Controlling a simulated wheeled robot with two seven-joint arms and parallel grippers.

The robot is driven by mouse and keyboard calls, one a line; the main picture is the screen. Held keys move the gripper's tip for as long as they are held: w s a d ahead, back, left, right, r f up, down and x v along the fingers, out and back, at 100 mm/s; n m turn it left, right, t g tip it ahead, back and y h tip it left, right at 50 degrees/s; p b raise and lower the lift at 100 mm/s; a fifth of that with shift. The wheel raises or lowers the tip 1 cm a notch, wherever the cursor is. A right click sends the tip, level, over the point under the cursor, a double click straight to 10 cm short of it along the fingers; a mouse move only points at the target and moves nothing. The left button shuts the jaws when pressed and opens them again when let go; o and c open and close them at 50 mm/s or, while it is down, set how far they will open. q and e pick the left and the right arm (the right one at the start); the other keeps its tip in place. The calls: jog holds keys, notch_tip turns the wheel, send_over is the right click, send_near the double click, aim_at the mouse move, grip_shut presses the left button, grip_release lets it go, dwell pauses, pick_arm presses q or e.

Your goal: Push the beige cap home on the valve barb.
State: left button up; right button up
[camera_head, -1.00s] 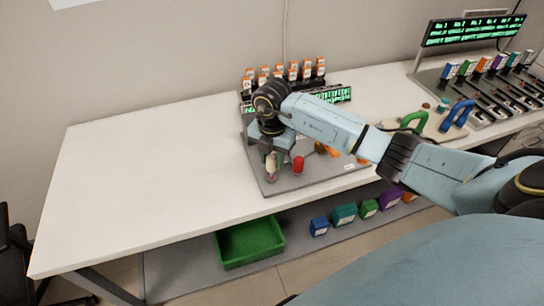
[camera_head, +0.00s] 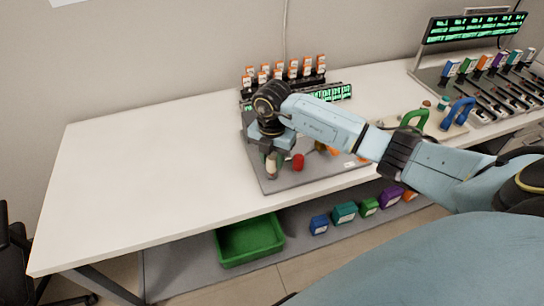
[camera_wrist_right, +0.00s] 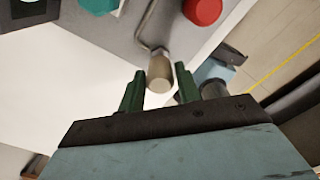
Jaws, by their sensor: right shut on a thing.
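The beige cap (camera_head: 271,170) is a short cylinder at the front left of the grey board. In the right wrist view the beige cap (camera_wrist_right: 160,74) sits between the green fingertips of my right gripper (camera_wrist_right: 163,84), which is shut on it. A bent grey metal rod or tube (camera_wrist_right: 148,32) meets its far end. How far the cap sits on the barb is hidden. In the head view my right gripper (camera_head: 272,157) points down at the board, its fingers partly hidden. My left gripper is not in view.
A red round part (camera_head: 298,162) stands just right of the cap and also shows in the right wrist view (camera_wrist_right: 203,10). The grey board (camera_head: 290,180) lies near the table's front edge. A rack of orange-topped vials (camera_head: 292,72) stands behind. The table's left (camera_head: 150,160) is clear.

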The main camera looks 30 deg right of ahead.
aim_at(272, 157)
jog(key=shift+f+b, duration=0.5)
jog(key=shift+f, duration=0.4)
jog(key=shift+f, duration=0.25)
jog(key=o, duration=1.1)
jog(key=shift+c, duration=0.2)
notch_tip(272, 157, up, 14)
jog(key=shift+f+p, duration=0.25)
jog(key=shift+p, duration=0.05)
